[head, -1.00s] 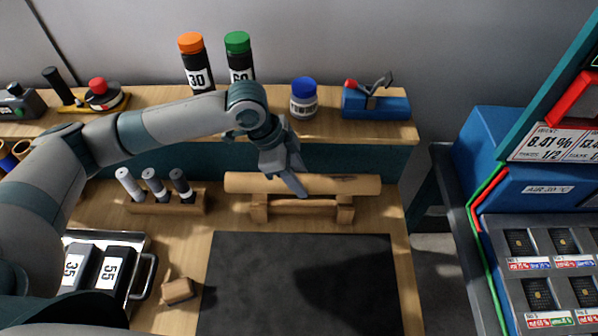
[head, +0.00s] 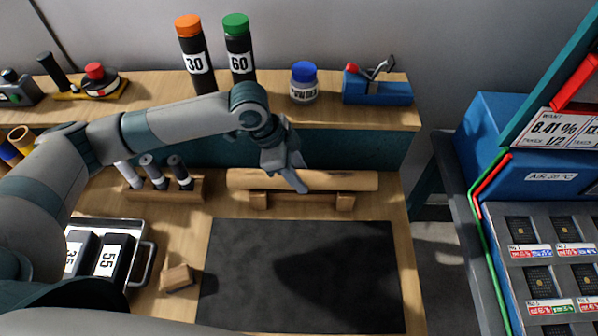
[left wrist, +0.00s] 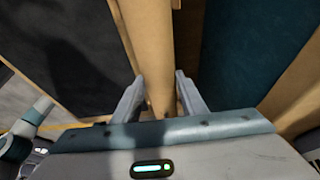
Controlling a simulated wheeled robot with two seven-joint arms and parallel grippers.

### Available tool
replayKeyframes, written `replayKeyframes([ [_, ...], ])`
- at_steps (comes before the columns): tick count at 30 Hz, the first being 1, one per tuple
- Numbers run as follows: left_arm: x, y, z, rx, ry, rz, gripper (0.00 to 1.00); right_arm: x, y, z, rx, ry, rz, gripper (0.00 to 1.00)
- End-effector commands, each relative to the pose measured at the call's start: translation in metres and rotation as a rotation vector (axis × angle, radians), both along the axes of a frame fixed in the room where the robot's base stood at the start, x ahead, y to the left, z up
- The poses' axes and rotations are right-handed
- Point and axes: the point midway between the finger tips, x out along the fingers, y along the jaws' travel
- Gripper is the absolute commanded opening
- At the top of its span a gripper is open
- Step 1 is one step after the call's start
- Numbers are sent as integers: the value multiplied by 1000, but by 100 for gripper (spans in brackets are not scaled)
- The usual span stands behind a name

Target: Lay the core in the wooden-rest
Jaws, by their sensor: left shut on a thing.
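The core (head: 345,181) is a long tan cylinder, lying level from left to right just in front of the shelf in the head view. I cannot tell whether the core touches the rest. In the left wrist view the core (left wrist: 150,45) runs between the two fingers (left wrist: 160,92). My right gripper is not in view.
A dark mat (head: 300,275) lies clear in front of the rest. A rack of small bottles (head: 160,190) stands to its left. A shelf (head: 290,118) behind holds two tall bottles, a blue-lidded jar (head: 304,84) and a blue tool (head: 375,88). A small wooden block (head: 178,279) lies left of the mat.

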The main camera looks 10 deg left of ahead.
Motion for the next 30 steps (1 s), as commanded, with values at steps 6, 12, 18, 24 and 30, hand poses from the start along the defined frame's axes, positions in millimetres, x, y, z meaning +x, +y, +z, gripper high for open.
replayKeyframes([
  [6,0,0,0,0,0,0,60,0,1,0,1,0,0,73],
  [12,0,0,0,0,0,0,60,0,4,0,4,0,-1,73],
  [18,0,3,7,0,0,0,60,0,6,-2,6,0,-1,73],
  [24,-2,12,28,1,-4,1,60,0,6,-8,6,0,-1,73],
  [30,-4,26,63,0,-4,1,60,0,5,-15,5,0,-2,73],
])
